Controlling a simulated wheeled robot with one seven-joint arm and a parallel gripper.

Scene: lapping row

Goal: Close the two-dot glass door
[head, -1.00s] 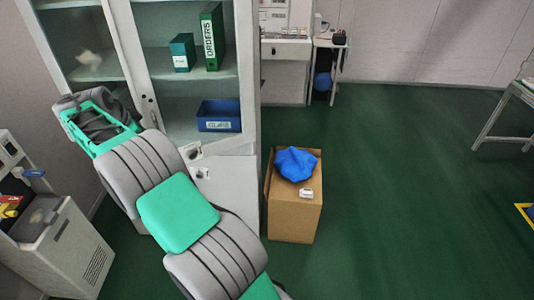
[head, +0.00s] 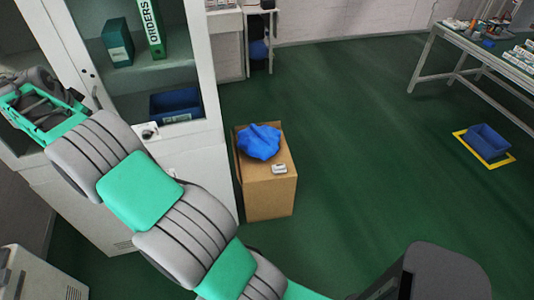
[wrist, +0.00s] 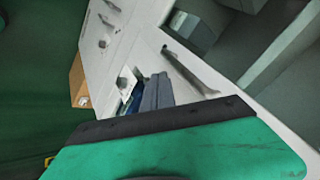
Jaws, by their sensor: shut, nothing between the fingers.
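The white cabinet (head: 188,165) with glass doors stands at the left in the head view. A glass door panel (head: 22,40) shows at the far left, partly cut off. A small white tag with dark marks (head: 148,131) sits below the right-hand glass; I cannot count its dots clearly. In the wrist view a long grey door handle (wrist: 188,68) runs beside my gripper (wrist: 152,95). My gripper is shut and empty, in front of the cabinet, apart from the handle as far as I can tell. Its fingertips are hidden in the head view. How far the door stands open is unclear.
A cardboard box (head: 268,195) with a blue cloth (head: 259,141) stands right of the cabinet. A grey machine (head: 38,275) is at the lower left. A workbench (head: 480,62) and a blue bin (head: 488,141) are at the right. Green floor between is free.

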